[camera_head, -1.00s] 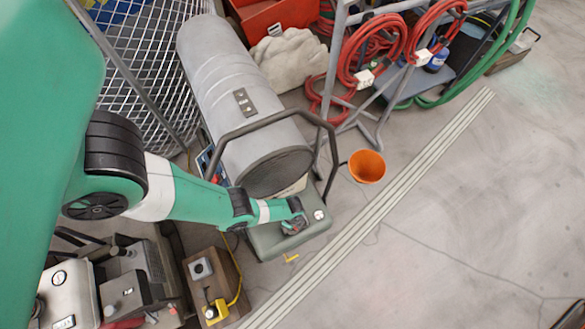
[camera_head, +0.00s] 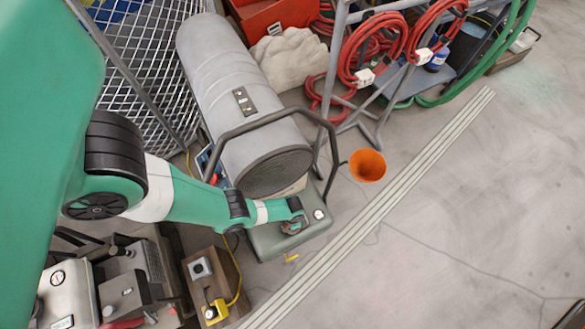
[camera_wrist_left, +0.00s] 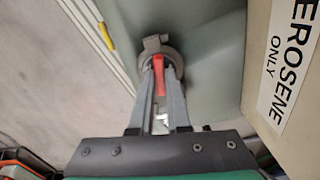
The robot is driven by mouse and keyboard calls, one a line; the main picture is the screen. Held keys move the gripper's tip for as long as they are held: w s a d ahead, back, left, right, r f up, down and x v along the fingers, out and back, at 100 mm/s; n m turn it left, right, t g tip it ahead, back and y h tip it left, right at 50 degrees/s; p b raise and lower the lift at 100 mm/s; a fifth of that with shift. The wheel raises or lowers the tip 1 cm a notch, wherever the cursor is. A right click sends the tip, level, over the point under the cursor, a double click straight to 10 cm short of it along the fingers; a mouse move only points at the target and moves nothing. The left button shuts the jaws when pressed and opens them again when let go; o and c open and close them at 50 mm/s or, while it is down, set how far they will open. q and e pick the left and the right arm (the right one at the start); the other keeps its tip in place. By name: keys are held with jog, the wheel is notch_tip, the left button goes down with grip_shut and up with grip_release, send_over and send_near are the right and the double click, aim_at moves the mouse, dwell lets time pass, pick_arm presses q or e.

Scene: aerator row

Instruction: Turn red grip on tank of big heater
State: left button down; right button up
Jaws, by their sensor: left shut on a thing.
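The big heater (camera_head: 235,95) is a grey cylinder in a dark tubular frame in the head view. Its grey-green tank (camera_head: 265,240) lies below the cylinder's near end. In the left wrist view the tank (camera_wrist_left: 215,40) has a round grey fitting with the red grip (camera_wrist_left: 159,68) across it. My left gripper (camera_wrist_left: 160,78) has its two fingers on either side of the red grip, shut on it. In the head view my left gripper (camera_head: 293,226) is at the tank top, and the grip is mostly hidden there. My right gripper is not in view.
A "kerosene only" label (camera_wrist_left: 287,58) is on the panel right of the fingers. The heater's frame bar (camera_head: 330,150) rises close to my arm. An orange bucket (camera_head: 367,166) stands on the floor to the right.

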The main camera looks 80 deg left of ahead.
pick_arm(q)
jog(key=shift+n, duration=1.1)
jog(key=c, duration=0.9)
grip_release()
notch_tip(320, 180, up, 12)
jog(key=p, duration=1)
jog(key=shift+f+p, duration=0.2)
jog(key=shift+p, duration=0.15)
